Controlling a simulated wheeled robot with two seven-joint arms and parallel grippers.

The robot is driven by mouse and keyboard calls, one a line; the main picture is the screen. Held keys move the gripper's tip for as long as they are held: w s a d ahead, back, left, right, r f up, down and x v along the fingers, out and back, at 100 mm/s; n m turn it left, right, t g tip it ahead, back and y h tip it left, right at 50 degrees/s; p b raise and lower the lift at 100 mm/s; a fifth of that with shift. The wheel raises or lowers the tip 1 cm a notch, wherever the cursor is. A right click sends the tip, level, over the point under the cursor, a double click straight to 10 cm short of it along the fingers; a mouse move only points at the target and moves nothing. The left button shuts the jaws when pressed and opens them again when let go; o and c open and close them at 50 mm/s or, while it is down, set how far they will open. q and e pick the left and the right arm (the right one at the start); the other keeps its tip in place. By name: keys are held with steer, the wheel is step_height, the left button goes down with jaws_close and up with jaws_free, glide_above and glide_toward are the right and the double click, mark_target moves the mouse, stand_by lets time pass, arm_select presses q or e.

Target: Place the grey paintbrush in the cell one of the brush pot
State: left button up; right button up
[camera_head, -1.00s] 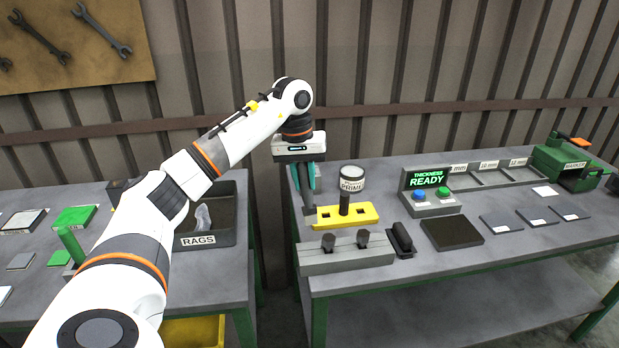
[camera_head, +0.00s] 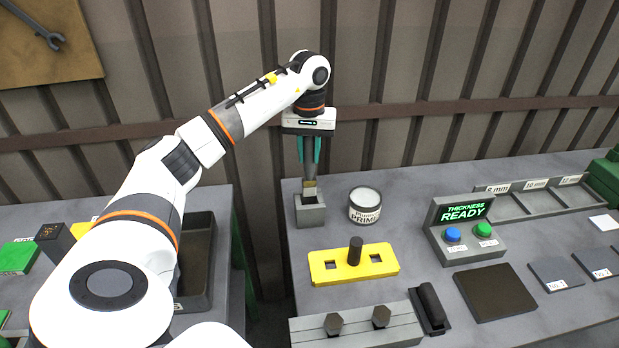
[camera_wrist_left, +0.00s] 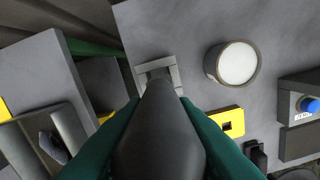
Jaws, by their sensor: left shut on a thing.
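My left gripper (camera_head: 310,165) points down with its teal fingers shut on the grey paintbrush (camera_head: 310,183). In the left wrist view the paintbrush (camera_wrist_left: 160,130) is a large dark shape between the fingers. The brush pot appears to be the grey open-topped square box (camera_head: 311,216) at the left back of the right table; it also shows in the left wrist view (camera_wrist_left: 174,74). The brush's lower end overlaps the pot's opening in both views. I cannot tell how far inside it is, and the cells are mostly hidden. My right gripper is not in view.
A white-topped primer can (camera_head: 365,206) stands just right of the pot. A yellow block (camera_head: 385,262) with square holes and a dark upright peg lies in front. A grey fixture (camera_head: 357,325), a dark block (camera_head: 429,308) and a button panel (camera_head: 463,233) lie nearer or further right.

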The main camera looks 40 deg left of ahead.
mark_target(309, 181)
arm_select(q)
steer(key=f, duration=0.3)
steer(key=shift+s+d+f+p, duration=0.1)
steer(key=shift+s+f+p, duration=0.15)
steer(key=shift+p, duration=0.1)
step_height(309, 181, down, 4)
steer(key=shift+w+r+p, duration=0.1)
steer(key=shift+p, duration=0.35)
steer(key=shift+f, duration=0.2)
steer(key=o, duration=1)
